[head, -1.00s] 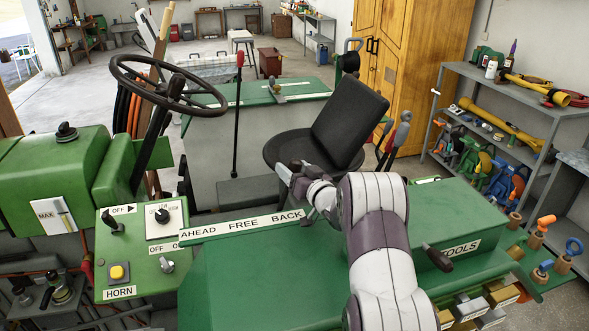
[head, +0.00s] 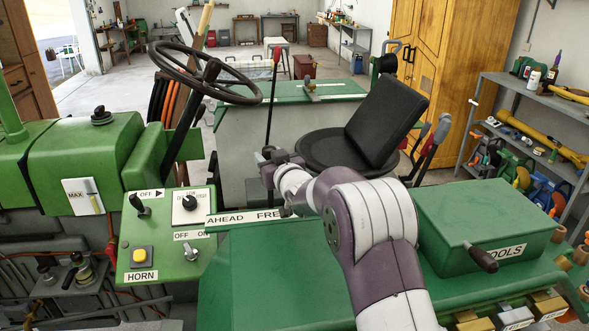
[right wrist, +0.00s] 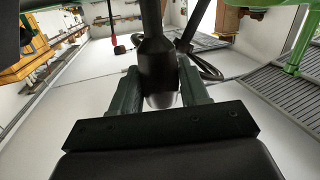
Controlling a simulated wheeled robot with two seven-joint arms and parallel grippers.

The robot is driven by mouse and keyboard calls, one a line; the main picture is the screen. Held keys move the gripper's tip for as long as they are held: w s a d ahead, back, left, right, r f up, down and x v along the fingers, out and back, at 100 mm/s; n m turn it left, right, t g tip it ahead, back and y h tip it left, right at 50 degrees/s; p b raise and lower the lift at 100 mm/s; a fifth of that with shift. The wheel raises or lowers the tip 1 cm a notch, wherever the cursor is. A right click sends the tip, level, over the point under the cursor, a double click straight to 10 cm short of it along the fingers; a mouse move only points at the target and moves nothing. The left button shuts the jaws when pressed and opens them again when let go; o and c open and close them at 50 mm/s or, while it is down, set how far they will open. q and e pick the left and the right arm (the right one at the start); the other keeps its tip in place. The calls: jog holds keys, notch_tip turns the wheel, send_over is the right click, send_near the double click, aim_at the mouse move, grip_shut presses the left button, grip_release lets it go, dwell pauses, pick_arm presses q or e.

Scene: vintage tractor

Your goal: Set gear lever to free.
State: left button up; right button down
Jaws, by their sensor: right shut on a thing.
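My right gripper (head: 268,157) is above the plate marked AHEAD, FREE, BACK (head: 238,217), roughly over the partly covered word FREE in the head view. In the right wrist view its two fingers (right wrist: 158,95) are shut around the thick dark grip of the gear lever (right wrist: 157,62), whose pale rounded end shows between them. The lever's shaft leaves the top of that view. In the head view my right gripper and arm hide most of the lever and cover BACK. My left gripper is not in view.
A red-knobbed lever (head: 272,100) stands just behind my gripper, seen past it. The black seat (head: 385,125) is to the right, the steering wheel (head: 205,72) to the upper left. A switch panel (head: 165,235) and green toolbox (head: 485,220) flank my arm.

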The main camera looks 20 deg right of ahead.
jog(key=shift+a, duration=0.25)
jog(key=c, duration=0.6)
grip_release()
jog(key=shift+w, duration=0.1)
jog(key=shift+c, duration=0.2)
jog(key=shift+s+d+f, duration=0.1)
jog(key=shift+s, duration=0.25)
jog(key=s+r+b, duration=0.1)
jog(key=s+b, duration=0.3)
jog(key=s, duration=0.8)
jog(key=shift+b, duration=0.3)
